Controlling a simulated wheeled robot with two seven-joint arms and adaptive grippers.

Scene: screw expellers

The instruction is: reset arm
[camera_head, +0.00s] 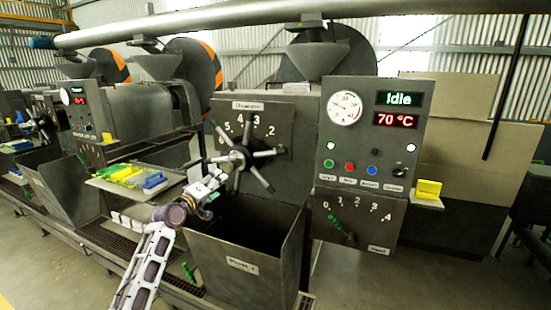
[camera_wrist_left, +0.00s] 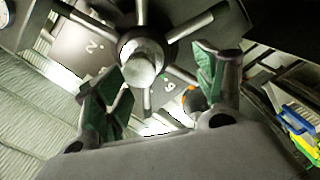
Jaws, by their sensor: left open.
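My left arm comes up from the lower left in the head view. Its gripper (camera_head: 222,175) is beside the spoked handwheel (camera_head: 240,157), at the wheel's lower left. In the left wrist view the gripper (camera_wrist_left: 163,85) is open, its two green-padded fingers apart. The wheel's round hub (camera_wrist_left: 143,60) and several spokes show beyond and between the fingers. Nothing is held between the pads. I cannot tell whether a finger touches a spoke. My right gripper is in neither view.
A control panel (camera_head: 367,133) reads "Idle" and 70 °C. A numbered lever plate (camera_head: 358,220) hangs below it. An open metal bin (camera_head: 238,266) stands below the wheel. A tray (camera_head: 112,187) with yellow, green and blue items is to the left. A yellow item (camera_head: 428,189) rests on a small shelf.

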